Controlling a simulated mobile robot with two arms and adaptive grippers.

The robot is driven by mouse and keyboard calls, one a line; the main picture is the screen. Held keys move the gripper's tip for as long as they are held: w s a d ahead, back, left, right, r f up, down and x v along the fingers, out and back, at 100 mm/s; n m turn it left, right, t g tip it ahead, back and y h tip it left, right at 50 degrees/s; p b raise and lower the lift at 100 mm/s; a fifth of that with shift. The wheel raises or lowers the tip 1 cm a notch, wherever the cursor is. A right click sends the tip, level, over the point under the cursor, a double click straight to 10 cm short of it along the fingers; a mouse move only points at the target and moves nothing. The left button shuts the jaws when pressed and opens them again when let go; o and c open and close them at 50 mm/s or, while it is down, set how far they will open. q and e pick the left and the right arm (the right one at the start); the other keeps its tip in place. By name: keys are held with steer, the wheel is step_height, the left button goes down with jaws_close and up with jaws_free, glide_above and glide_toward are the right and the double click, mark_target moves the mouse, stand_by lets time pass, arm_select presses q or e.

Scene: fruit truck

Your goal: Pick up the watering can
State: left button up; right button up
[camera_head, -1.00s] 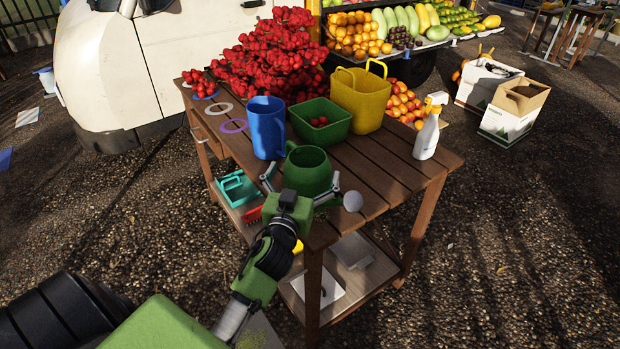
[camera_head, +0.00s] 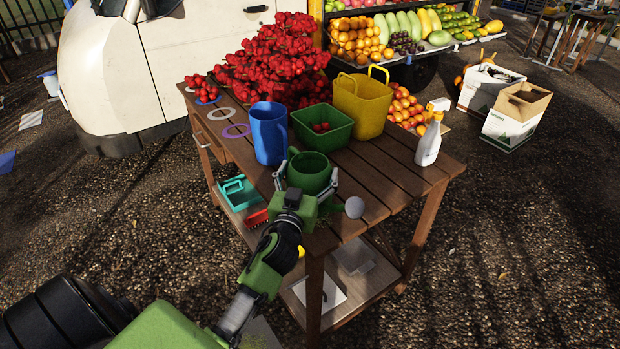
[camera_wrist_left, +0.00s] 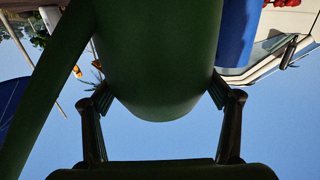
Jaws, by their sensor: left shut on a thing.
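The green watering can (camera_head: 309,172) stands upright at the near edge of the slatted wooden table, with its open top facing up. Its round pale spout head (camera_head: 354,207) sticks out to the right. My left gripper (camera_head: 306,184) is shut on the can's body from the near side, one finger on each side. In the left wrist view the dark green can body (camera_wrist_left: 158,60) fills the space between the two fingers (camera_wrist_left: 160,104). I cannot tell whether the can's base touches the table. My right gripper is not in view.
A blue pitcher (camera_head: 268,136) stands close behind the can. A green bin (camera_head: 338,132), a yellow basket (camera_head: 362,104) and a white spray bottle (camera_head: 429,142) stand farther back on the wooden table (camera_head: 385,175). The table's right front is clear.

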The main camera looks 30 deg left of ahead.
arm_select(q)
steer(key=shift+r, duration=0.35)
